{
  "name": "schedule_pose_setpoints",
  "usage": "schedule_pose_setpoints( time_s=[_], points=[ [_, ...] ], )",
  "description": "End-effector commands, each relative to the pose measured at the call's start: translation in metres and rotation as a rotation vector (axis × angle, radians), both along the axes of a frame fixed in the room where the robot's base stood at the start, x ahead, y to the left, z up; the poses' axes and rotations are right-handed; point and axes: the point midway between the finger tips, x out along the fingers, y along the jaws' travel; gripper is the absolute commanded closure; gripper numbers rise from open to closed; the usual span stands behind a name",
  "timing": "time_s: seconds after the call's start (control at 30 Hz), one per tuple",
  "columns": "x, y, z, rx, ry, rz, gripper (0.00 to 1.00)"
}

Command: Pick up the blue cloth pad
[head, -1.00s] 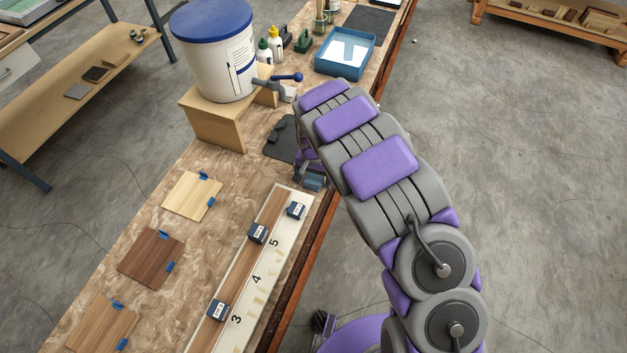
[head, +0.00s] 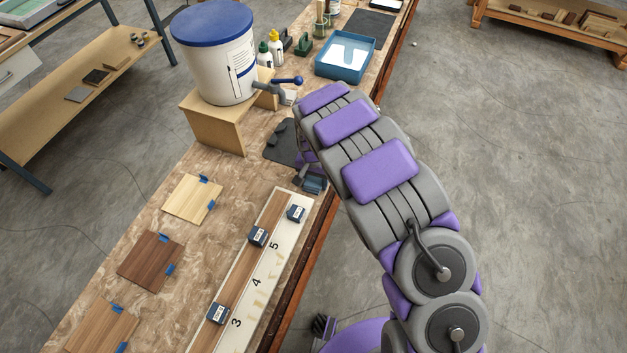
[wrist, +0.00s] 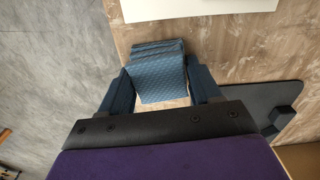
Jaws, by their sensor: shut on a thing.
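The blue cloth pad (wrist: 158,75) is a folded, quilted blue piece between the two fingers of my gripper (wrist: 160,92) in the wrist view. The fingers touch its left and right sides, and my gripper is shut on it. In the head view the pad (head: 315,185) shows as a small blue patch at the bench edge, below the end of my arm. Most of my gripper is hidden there behind the arm. Whether the pad is clear of the bench top is hard to tell.
A white numbered board (head: 262,283) with dark blocks lies close by on the bench. A dark mat (head: 279,146) lies beside my gripper. A white bucket (head: 222,65) stands on a wooden stand (head: 215,128). Wood samples (head: 192,199) lie to the left. Open floor is at right.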

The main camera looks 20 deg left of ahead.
Motion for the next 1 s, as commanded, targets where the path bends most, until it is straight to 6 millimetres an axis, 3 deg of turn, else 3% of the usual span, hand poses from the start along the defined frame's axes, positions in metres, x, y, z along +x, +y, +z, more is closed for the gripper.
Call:
schedule_pose_setpoints(
  time_s=[0.17,0.47,0.67,1.0],
  points=[
    [0.000,0.000,0.008,0.000,-0.001,0.000,0.66],
    [-0.001,-0.001,0.039,0.001,-0.004,0.000,0.66],
    [-0.020,-0.018,0.039,-0.001,0.002,-0.001,0.66],
    [-0.066,-0.063,0.045,-0.001,0.004,-0.002,0.66]
  ],
)
